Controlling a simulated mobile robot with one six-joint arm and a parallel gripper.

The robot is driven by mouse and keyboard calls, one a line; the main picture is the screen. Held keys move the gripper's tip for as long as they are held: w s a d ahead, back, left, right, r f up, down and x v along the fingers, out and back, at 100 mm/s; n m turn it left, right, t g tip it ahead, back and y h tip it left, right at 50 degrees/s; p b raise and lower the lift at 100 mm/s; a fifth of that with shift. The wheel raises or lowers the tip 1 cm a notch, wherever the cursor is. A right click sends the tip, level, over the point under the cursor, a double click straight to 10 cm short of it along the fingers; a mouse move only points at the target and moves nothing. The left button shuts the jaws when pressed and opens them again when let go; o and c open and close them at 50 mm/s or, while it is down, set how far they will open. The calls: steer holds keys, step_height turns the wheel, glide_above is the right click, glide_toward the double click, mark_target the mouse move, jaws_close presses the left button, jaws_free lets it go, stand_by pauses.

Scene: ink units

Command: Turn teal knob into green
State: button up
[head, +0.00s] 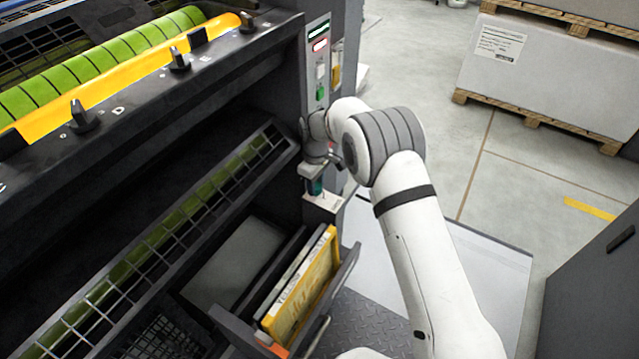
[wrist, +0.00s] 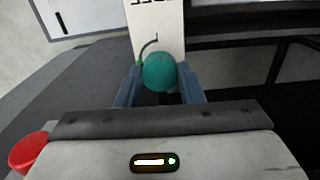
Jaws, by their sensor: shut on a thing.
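The teal knob (wrist: 159,72) sits on a white label plate (wrist: 156,22) in the wrist view, with a curved dark scale line and a small green mark at the left of the knob. My gripper (wrist: 160,90) is shut on the knob, one blue-grey finger on each side. In the head view the teal knob (head: 314,187) shows small below my gripper (head: 313,178), above the white plate (head: 322,202) on the machine's end post. The knob's pointer is hidden, so I cannot tell its exact setting.
A red round button (wrist: 28,152) is close to my wrist at the lower left of the wrist view. An open drawer (head: 320,325) with yellow ink packs (head: 303,290) stands below my arm. The press's black knobs (head: 82,117) are at the left.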

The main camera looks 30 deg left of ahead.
steer(key=shift+s, duration=0.1)
steer(key=o, duration=1)
steer(key=shift+r, duration=0.15)
step_height(320, 180, up, 8)
steer(key=shift+f+p, duration=0.2)
steer(key=shift+p, duration=0.8)
